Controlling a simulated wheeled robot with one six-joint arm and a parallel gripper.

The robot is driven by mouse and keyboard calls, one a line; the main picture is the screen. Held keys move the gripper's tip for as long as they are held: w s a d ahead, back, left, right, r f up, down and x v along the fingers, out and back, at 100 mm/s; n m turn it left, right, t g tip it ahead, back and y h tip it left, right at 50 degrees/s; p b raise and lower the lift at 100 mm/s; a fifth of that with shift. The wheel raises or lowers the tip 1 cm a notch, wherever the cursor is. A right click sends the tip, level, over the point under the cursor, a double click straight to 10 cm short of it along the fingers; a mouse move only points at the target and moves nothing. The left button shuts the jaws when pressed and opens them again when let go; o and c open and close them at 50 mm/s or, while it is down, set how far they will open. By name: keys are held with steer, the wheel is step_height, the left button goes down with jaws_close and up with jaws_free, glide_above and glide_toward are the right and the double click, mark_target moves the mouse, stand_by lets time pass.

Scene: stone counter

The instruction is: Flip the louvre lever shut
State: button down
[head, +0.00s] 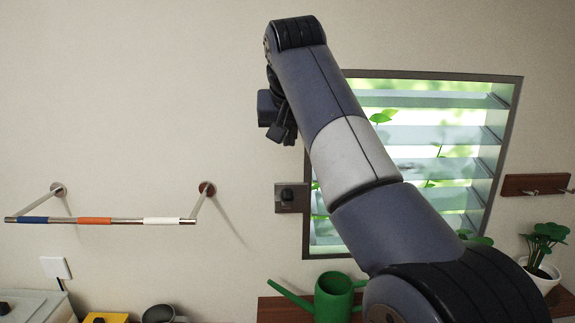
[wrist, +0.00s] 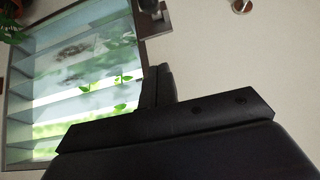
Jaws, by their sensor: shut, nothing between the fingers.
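The louvre window (head: 440,150) is on the wall behind my arm, its glass slats showing bright greenery between them; it also shows in the wrist view (wrist: 75,75). The louvre lever (head: 287,196) is a small dark knob on a grey plate, just left of the window frame. The lever also shows at the top of the wrist view (wrist: 149,6), where its exact tilt is hard to tell. My gripper (head: 286,138) is shut and empty, above the lever and apart from it. Its dark fingers show in the wrist view (wrist: 158,86).
A rail with blue, orange and white bands (head: 105,221) sticks out from the wall at left. A green watering can (head: 333,298) stands on a wooden shelf (head: 285,310) below the window. A potted plant (head: 543,255) and peg rack (head: 535,184) are at right. The wall around the lever is clear.

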mark_target(287, 200)
steer(key=x, duration=1)
steer(key=shift+f, duration=0.1)
steer(key=shift+s+f+b, duration=0.35)
steer(key=shift+s+f, duration=0.55)
steer(key=shift+s, duration=0.15)
steer(key=shift+s+f, duration=0.1)
steer(key=shift+f, duration=0.35)
steer(key=shift+s+f, duration=0.1)
steer(key=shift+s, duration=0.1)
steer(key=shift+f, duration=0.1)
